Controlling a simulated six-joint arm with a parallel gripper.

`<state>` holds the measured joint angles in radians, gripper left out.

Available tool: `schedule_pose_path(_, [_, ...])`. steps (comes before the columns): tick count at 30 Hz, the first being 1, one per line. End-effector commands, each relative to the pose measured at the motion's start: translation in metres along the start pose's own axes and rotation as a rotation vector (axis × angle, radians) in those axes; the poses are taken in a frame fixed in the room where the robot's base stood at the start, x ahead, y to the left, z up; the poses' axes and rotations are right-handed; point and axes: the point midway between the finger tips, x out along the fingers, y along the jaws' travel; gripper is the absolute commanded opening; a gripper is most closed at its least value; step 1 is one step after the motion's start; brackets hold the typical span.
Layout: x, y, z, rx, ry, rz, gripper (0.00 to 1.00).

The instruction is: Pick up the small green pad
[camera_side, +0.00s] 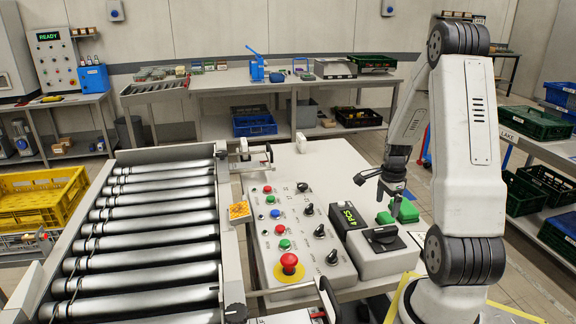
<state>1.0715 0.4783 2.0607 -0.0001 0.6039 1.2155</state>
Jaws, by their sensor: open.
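The smaller, flat green piece (385,218) is at the front left and looks like the small green pad. A larger green block (408,212) is just to its right. My dark gripper (379,196) points down over this area, open, with its fingers above and beside the green pieces. It appears to hold nothing. Whether a finger touches the green block cannot be told from this angle.
A black box with a green display (348,218) stands just left of my gripper. A grey box with a black rotary knob (384,236) is in front. The console panel (290,225) carries several buttons and knobs. A roller conveyor (150,215) runs on the left.

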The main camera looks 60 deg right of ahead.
Motion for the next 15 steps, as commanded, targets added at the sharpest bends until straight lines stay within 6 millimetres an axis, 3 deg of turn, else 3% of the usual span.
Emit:
schedule_pose_path(8, [0.004,0.0,0.0,-0.001,0.0,-0.001,1.0])
schedule_pose_path(15, [0.02,-0.002,0.0,-0.001,0.0,0.001,1.0])
